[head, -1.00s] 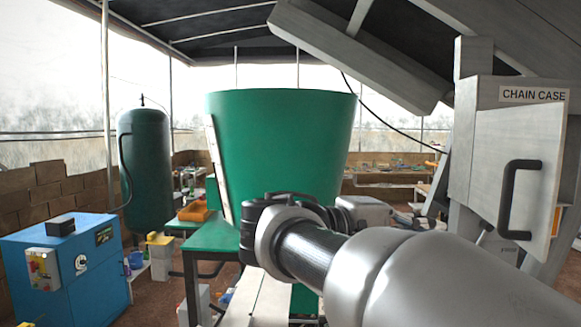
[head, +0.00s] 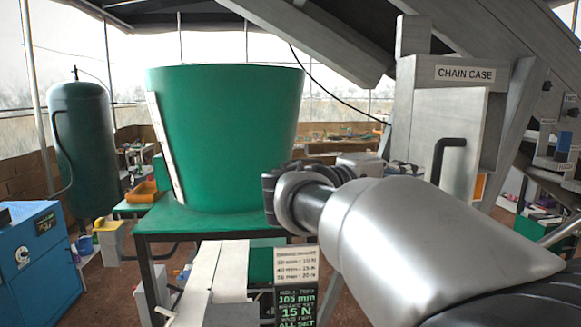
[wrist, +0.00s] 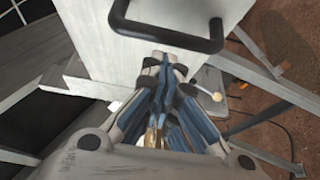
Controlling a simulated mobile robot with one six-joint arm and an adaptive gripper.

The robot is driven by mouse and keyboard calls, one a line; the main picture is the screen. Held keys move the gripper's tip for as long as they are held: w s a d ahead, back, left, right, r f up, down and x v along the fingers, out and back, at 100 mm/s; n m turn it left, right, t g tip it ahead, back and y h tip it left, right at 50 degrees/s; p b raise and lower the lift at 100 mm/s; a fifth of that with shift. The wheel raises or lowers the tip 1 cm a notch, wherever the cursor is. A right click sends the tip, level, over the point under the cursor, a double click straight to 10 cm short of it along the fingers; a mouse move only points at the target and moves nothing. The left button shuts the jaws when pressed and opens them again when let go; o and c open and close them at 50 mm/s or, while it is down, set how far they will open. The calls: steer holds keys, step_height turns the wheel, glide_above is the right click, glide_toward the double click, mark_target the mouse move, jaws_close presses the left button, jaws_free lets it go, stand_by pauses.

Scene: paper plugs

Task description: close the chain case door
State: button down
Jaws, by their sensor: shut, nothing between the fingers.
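The chain case (head: 405,110) stands at the right in the head view under its CHAIN CASE label. Its pale grey door (head: 462,112) looks ajar, with its right edge standing out from the case. A black bar handle (head: 447,150) is on the door; my arm hides the door's lower part. In the wrist view the handle (wrist: 165,38) crosses the top, over the door panel (wrist: 95,50). My gripper (wrist: 165,62) is shut and empty, its tips just below the handle in the picture; I cannot tell whether they touch the door. In the head view my gripper (head: 268,200) is left of the handle.
A green tub (head: 225,130) stands on a green table (head: 200,222) to the left. A sign post (head: 297,290) stands in front. A blue cabinet (head: 35,260) is at the far left. Sloping grey beams (head: 300,45) pass overhead. A knobbed lever (wrist: 215,97) is right of my fingers.

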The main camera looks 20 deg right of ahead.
steer(key=shift+s+d, duration=0.25)
steer(key=shift+d, duration=0.05)
steer(key=shift+s+d, duration=0.1)
